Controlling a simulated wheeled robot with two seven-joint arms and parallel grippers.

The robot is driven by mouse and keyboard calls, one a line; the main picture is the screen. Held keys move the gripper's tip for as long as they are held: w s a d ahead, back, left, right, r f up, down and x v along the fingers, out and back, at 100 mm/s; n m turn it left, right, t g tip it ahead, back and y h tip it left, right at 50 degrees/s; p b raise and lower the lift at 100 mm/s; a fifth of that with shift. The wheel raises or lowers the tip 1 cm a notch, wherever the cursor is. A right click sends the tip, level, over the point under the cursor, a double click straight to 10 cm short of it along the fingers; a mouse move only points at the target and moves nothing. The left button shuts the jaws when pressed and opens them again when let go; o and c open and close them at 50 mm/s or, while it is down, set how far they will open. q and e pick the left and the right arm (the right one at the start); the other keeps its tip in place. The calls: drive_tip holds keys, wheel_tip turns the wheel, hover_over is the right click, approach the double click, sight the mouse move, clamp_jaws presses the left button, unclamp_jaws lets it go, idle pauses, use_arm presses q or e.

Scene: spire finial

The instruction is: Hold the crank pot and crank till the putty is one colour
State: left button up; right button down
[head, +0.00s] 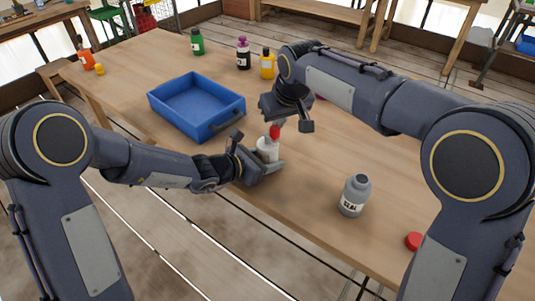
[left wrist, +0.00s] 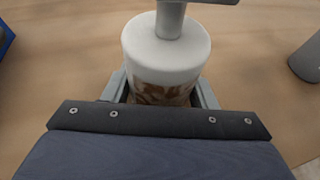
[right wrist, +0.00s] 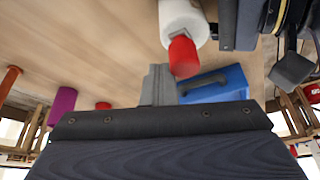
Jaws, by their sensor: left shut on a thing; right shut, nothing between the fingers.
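The crank pot (head: 267,151) stands near the table's front edge, white-topped with a grey crank post and a red knob (head: 275,131). In the left wrist view the pot (left wrist: 166,52) has a clear lower wall, and the putty (left wrist: 160,95) behind it shows brown and pale streaks. My left gripper (head: 268,168) is shut around the pot's lower body. My right gripper (head: 280,121) is above the pot, close to the knob. In the right wrist view its fingers (right wrist: 158,72) are shut and empty, with the red knob (right wrist: 183,56) just beyond the tips.
A blue tray (head: 216,128) with a handle lies left of the pot. Bare table lies between the pot and grey bottle.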

drive_tip(key=shift+s+a, duration=0.2)
drive_tip(key=shift+s+d, duration=0.15)
drive_tip(key=shift+s, duration=0.55)
idle(0.5)
drive_tip(key=shift+s, duration=0.35)
idle(0.3)
drive_tip(key=shift+s+a, duration=0.55)
drive_tip(key=shift+s, duration=0.05)
idle(0.7)
drive_tip(key=shift+s+a, duration=0.2)
drive_tip(key=shift+a, duration=0.3)
idle(0.6)
drive_tip(key=shift+s, duration=0.2)
wheel_tip(320, 180, up, 7)
hover_over(271, 132)
drive_tip(key=shift+s, duration=0.2)
idle(0.5)
idle(0.3)
